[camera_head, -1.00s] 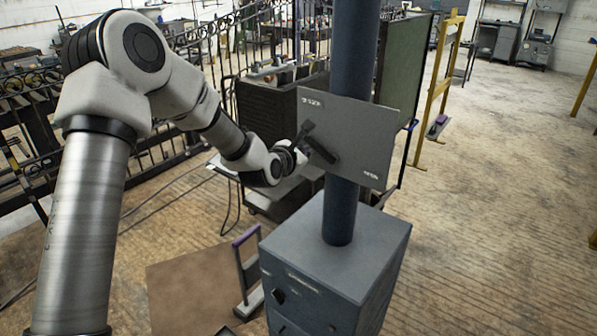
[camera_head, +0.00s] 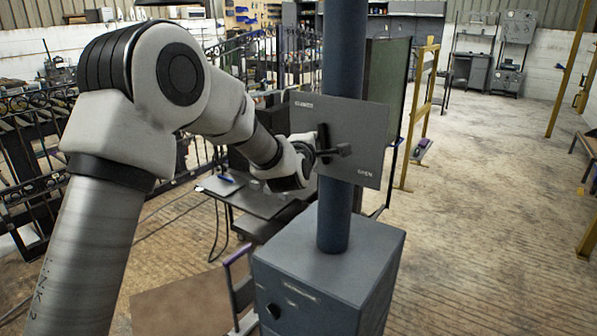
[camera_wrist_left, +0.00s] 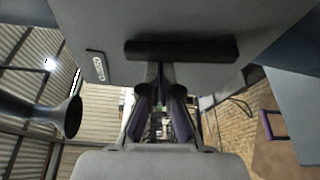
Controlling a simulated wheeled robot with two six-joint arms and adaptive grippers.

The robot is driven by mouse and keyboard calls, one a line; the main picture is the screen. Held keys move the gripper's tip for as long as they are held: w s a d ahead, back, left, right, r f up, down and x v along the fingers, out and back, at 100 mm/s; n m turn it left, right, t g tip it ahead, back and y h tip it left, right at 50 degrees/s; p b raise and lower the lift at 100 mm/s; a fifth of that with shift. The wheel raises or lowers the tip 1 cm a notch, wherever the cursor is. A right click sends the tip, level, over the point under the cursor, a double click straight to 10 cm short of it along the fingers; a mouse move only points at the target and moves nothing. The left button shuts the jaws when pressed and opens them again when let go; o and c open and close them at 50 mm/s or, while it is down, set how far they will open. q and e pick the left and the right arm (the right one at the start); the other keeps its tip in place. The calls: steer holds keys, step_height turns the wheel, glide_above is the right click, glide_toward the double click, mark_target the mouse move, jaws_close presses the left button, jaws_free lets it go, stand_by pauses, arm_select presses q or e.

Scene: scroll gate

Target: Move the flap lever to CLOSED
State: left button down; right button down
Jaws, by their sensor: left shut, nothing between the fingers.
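The grey sign plate (camera_head: 366,125) is on the blue post, with CLOSED at its upper left and OPEN at its lower right. The dark flap lever (camera_head: 323,137) is in front of the plate, between the labels. It shows an upright bar and a blunt piece reaching right. My left gripper (camera_head: 314,153) is at the lever, from the left. In the left wrist view, the lever's dark bar (camera_wrist_left: 182,48) lies across just ahead of my left gripper (camera_wrist_left: 160,78), whose fingers are together and empty. I cannot tell whether they touch the bar. My right gripper is out of view.
A blue-grey cabinet (camera_head: 330,265) stands below the plate, around the post (camera_head: 336,220). A low dark table (camera_head: 245,200) and metal railings are behind my left arm. A yellow frame (camera_head: 418,120) stands to the right. Open floor (camera_head: 480,230) lies at the right.

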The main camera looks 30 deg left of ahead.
arm_select(q)
steer(key=shift+d+r+m+b, duration=0.2)
steer(key=shift+d+m+b, duration=0.2)
steer(key=shift+d+b, duration=0.3)
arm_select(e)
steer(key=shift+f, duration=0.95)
arm_select(q)
steer(key=shift+a, duration=0.15)
